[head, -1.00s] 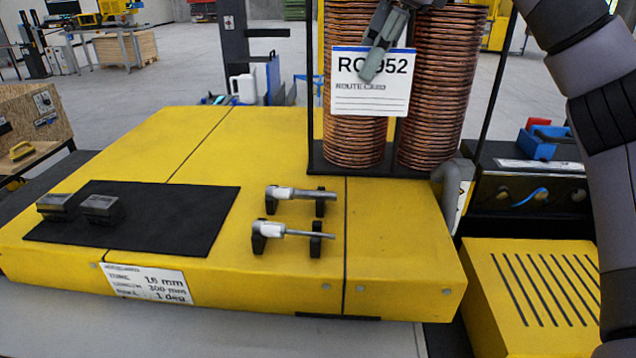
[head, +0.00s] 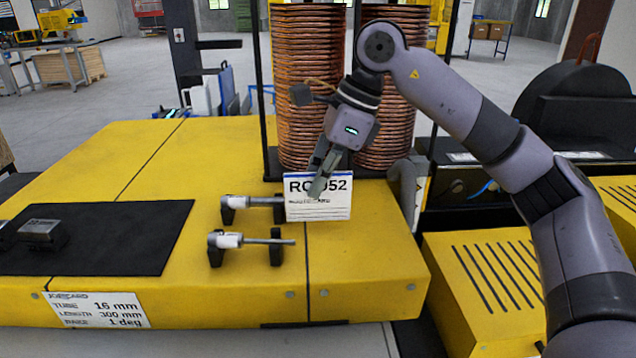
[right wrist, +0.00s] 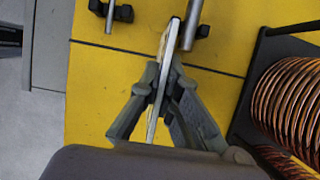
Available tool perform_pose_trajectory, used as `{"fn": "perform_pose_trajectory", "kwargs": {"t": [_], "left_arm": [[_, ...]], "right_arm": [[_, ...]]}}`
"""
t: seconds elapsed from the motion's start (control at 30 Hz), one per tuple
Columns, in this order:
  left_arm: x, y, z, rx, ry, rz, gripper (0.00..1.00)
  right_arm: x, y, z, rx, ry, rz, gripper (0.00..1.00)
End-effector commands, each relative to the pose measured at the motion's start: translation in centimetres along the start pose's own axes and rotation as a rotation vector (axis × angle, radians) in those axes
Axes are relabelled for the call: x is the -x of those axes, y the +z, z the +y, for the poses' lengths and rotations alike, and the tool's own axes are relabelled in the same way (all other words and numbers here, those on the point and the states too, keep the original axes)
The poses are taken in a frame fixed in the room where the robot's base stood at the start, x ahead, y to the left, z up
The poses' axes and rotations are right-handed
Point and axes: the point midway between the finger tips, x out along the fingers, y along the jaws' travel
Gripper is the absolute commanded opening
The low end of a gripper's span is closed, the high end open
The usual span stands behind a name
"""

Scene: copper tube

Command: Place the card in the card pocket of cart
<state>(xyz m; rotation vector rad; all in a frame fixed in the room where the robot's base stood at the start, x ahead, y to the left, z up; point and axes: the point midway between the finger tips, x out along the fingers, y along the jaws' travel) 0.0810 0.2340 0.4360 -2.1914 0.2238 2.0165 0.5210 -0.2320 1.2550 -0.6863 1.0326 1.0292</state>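The white route card (head: 318,212) with a blue top edge hangs roughly upright from my right gripper (head: 322,176). The fingers are shut on its upper part and cover some of its text. In the right wrist view the card (right wrist: 159,90) is nearly edge-on between the fingertips (right wrist: 165,88). The card is in front of the cart's black base (head: 372,172), which carries tall stacks of copper coils (head: 310,85). I cannot make out a card pocket for certain. My left gripper is not in view.
The yellow bench (head: 365,260) lies below the card, with two rod-like tools on black holders (head: 252,240) close by. A black mat (head: 100,230) with metal blocks is at left. A grey curved part (head: 408,185) stands right of the card.

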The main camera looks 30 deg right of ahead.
Motion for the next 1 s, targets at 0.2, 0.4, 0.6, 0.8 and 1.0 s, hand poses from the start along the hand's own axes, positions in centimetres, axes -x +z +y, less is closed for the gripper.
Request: {"fn": "perform_pose_trajectory", "kwargs": {"t": [0.2, 0.4, 0.6, 0.8, 1.0], "left_arm": [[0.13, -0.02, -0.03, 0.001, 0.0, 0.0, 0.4], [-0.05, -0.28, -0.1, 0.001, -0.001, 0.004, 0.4], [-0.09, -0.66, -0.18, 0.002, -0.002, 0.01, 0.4], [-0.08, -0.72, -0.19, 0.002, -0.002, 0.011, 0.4], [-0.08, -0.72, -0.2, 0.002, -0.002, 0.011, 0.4]], "right_arm": [[-0.86, -0.34, 0.04, 0.001, 0.0, -0.001, 0.0], [-1.02, -0.4, 0.03, 0.001, 0.0, -0.001, 0.0], [-1.06, -0.42, 0.04, 0.001, 0.0, -0.001, 0.14], [-1.05, -0.42, 0.03, 0.001, 0.0, -0.001, 0.25], [-1.04, -0.41, 0.03, 0.001, 0.0, -0.001, 0.25]]}}
